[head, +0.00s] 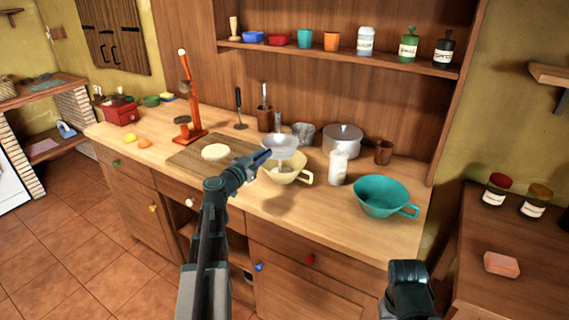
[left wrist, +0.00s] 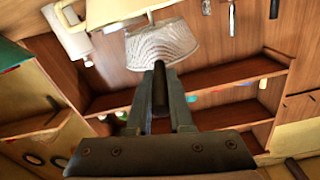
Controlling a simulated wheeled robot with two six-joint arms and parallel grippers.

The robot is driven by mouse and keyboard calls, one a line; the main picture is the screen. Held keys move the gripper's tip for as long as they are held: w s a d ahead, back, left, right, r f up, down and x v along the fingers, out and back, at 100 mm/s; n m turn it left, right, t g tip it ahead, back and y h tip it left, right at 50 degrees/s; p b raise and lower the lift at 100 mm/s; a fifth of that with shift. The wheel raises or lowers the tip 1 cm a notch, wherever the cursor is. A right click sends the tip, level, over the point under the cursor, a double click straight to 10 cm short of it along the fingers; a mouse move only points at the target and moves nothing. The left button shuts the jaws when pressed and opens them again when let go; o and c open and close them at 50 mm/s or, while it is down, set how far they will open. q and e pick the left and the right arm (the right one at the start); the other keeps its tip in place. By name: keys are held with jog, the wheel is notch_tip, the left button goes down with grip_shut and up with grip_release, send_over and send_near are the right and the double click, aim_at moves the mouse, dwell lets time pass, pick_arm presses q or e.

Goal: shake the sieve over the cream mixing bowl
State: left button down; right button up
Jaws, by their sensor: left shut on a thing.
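My left gripper (head: 262,158) is shut on the handle of the sieve (head: 280,146), a pale grey mesh bowl shape. The sieve is held above the cream mixing bowl (head: 290,173), which stands on the counter with its handle to the right. In the left wrist view the fingers (left wrist: 160,78) close on the sieve (left wrist: 163,42), and the cream bowl (left wrist: 112,10) shows behind it at the top edge. The inside of the sieve is hard to make out. My right arm shows at the lower right of the head view, but its fingers do not show.
A white shaker bottle (head: 338,168) stands close right of the cream bowl, then a teal bowl (head: 381,197). A steel pot (head: 342,140) is behind. A cutting board (head: 190,157) with pale dough (head: 215,152) lies to the left. The counter's front strip is clear.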

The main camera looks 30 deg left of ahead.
pick_arm(q)
jog(key=shift+a, duration=0.3)
jog(key=d, duration=0.3)
jog(key=shift+s+d, duration=0.15)
dwell(3.0)
